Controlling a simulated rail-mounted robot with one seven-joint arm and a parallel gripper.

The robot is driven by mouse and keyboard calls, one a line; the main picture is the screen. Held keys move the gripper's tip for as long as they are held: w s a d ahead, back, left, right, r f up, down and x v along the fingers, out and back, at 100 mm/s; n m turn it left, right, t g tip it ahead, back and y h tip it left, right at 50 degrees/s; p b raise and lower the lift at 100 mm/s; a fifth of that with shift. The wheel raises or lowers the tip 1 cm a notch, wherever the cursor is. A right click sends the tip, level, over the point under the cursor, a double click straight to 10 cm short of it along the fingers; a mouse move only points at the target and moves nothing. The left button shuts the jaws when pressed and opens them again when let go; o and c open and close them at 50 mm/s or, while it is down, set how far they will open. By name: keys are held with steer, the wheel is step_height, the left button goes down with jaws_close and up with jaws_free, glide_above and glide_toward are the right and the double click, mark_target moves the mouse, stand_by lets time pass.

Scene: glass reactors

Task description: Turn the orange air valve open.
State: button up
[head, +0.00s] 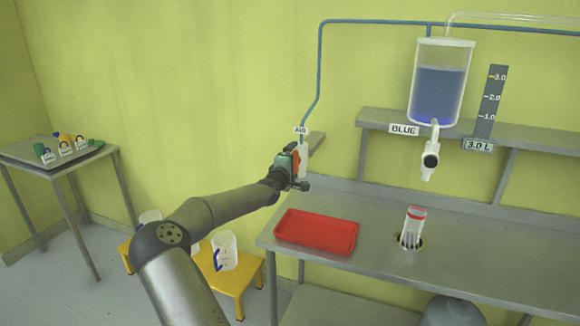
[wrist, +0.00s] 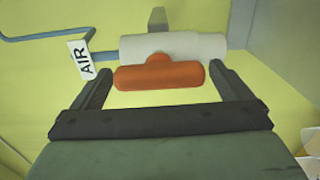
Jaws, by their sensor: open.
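The orange air valve handle (wrist: 160,77) lies across the view in the wrist view, in front of its white valve body (wrist: 200,47). A white tag reading AIR (wrist: 81,60) hangs at the left, by the blue pipe. My gripper (wrist: 160,82) is open, with one finger at each end of the handle. The handle sits between the fingers, and I cannot tell whether either finger touches it. In the head view my gripper (head: 300,165) is at the valve below the AIR label (head: 301,130), and hides much of it.
A red tray (head: 316,232) lies on the steel bench, right of my arm. A yellow stool (head: 240,283) with jugs stands at the lower left.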

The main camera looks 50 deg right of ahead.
steer(key=b+v, duration=0.2)
steer(key=v, duration=1.5)
steer(key=shift+a, duration=0.15)
